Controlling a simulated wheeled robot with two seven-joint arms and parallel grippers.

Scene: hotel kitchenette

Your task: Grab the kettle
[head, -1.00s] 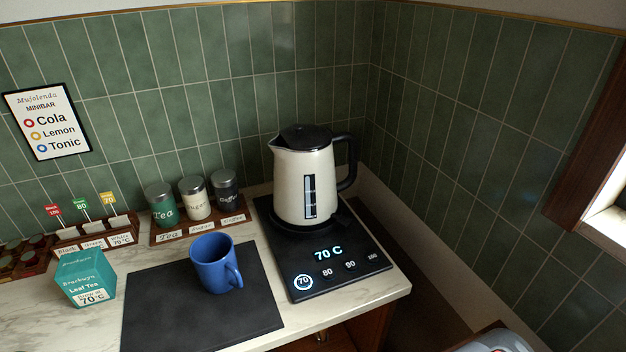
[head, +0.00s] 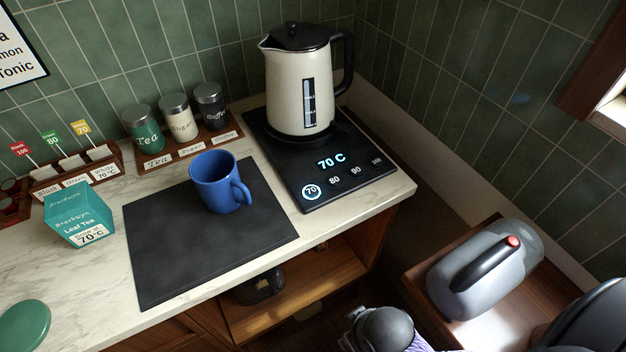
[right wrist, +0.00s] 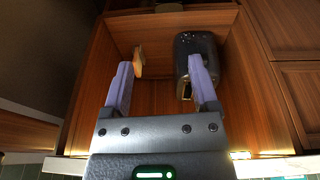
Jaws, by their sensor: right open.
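The cream kettle (head: 290,85) with a black lid and black handle stands upright on its black base (head: 345,185), at the back right of the counter in the head view. Its handle is on the right and its spout on the left. The base display reads 70 C, with the 70 button ringed. My right gripper (right wrist: 160,85) is open and empty in the right wrist view, facing an open wooden compartment, away from the kettle. Part of what looks like my right arm shows at the bottom of the head view. My left gripper is not in view.
A blue mug (head: 217,182) stands on a dark mat (head: 190,255) left of the base. Tea, sugar and coffee jars (head: 178,118) stand behind. A grey jug-like container (head: 480,275) lies on a lower wooden surface at right. A dark object (right wrist: 193,48) sits in the compartment.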

